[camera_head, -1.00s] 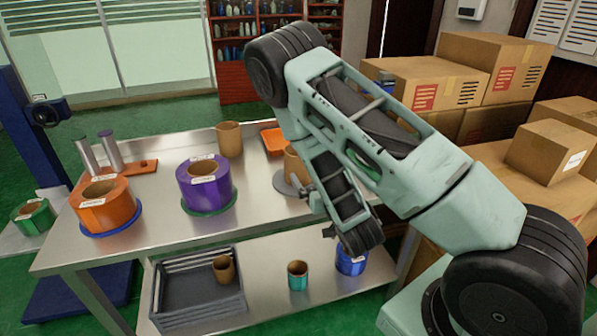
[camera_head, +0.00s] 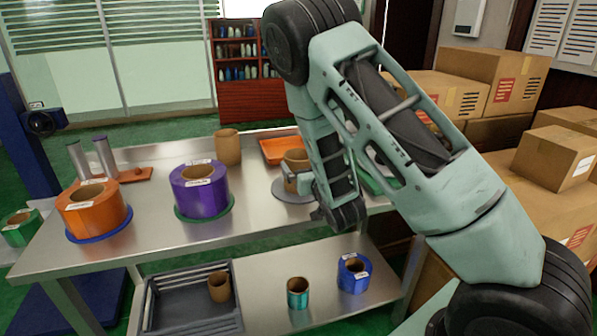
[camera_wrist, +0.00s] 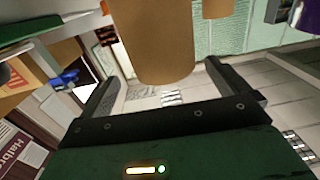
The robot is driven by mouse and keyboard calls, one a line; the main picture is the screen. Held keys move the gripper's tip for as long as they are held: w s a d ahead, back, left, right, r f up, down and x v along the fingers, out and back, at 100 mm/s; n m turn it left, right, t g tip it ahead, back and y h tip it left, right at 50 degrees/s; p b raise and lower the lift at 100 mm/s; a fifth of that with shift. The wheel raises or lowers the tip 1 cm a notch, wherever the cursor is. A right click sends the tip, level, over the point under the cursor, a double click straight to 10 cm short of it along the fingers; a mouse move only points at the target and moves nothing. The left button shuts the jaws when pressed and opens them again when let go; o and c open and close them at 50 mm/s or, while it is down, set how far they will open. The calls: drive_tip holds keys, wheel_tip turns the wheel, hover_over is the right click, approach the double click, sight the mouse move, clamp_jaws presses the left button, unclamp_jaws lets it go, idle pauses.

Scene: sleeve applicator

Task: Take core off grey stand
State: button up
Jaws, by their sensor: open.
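The core, a brown cardboard tube (camera_head: 296,158), stands upright on the round grey stand (camera_head: 284,194) at the right of the steel table. My gripper (camera_head: 298,181) is at the core's side, at about its lower half. My arm hides the right part of the stand.
A second brown tube (camera_head: 228,147) stands behind left, and an orange tray (camera_head: 281,149) lies behind the core. A purple roll (camera_head: 200,190) and an orange roll (camera_head: 93,210) sit on the left. Cardboard boxes (camera_head: 560,155) are stacked at right. Bare table lies between purple roll and stand.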

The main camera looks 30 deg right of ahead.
sight(294, 150)
drive_tip(key=x, duration=0.5)
drive_tip(key=shift+w+a+r+p, duration=0.15)
drive_tip(key=shift+a+p, duration=0.1)
drive_tip(key=shift+p, duration=0.15)
drive_tip(key=c, duration=1.1)
drive_tip(key=shift+r, duration=0.1)
